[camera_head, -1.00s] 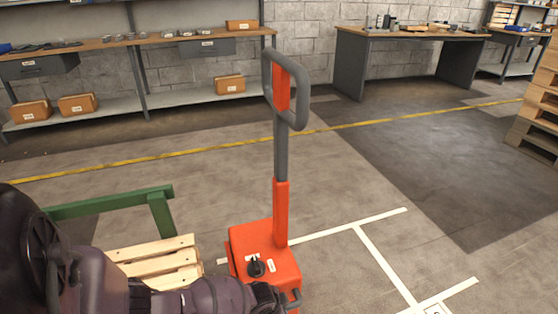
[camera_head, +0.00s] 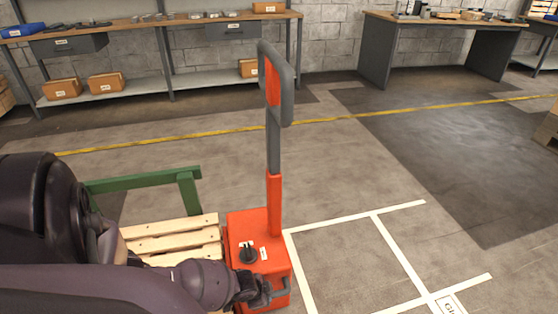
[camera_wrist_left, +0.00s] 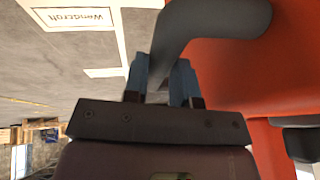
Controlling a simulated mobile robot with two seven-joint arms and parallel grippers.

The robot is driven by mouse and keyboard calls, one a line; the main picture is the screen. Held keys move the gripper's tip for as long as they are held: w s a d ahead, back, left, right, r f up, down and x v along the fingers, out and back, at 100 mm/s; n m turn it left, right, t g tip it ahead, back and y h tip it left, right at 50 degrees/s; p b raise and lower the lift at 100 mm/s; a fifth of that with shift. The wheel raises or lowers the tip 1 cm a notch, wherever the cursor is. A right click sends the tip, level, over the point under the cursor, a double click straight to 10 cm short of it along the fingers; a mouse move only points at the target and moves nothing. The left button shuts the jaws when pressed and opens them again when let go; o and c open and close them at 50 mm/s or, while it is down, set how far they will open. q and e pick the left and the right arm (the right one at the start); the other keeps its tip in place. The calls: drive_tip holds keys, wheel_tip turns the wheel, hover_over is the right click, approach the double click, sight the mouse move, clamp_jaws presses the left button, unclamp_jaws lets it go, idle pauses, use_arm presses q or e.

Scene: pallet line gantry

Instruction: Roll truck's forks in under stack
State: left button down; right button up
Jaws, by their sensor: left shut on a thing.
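The orange-red pallet truck (camera_head: 262,252) stands upright with its tall grey-and-orange tiller (camera_head: 273,120). Its body is right beside a light wooden pallet (camera_head: 175,232) on the left. The forks are hidden, and my arm covers much of the pallet, so I cannot tell how deep they are. My left gripper (camera_head: 262,292) is at the low grey handle on the truck's near side. In the left wrist view its fingers (camera_wrist_left: 162,82) are closed around the grey handle (camera_wrist_left: 210,22), next to the orange body. My right gripper is out of view.
A green rail frame (camera_head: 145,180) stands behind the pallet. White floor lines (camera_head: 398,262) mark a bay right of the truck, with clear floor there. A shelf bench (camera_head: 160,30) and a desk (camera_head: 440,30) stand along the back wall.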

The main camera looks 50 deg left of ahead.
use_arm(q)
drive_tip(key=shift+s+a+f, duration=0.15)
drive_tip(key=shift+f, duration=0.1)
drive_tip(key=c, duration=1.4)
unclamp_jaws()
drive_tip(key=o, duration=0.5)
drive_tip(key=shift+w+f, duration=0.1)
drive_tip(key=shift+w, duration=0.15)
drive_tip(key=shift+w, duration=0.1)
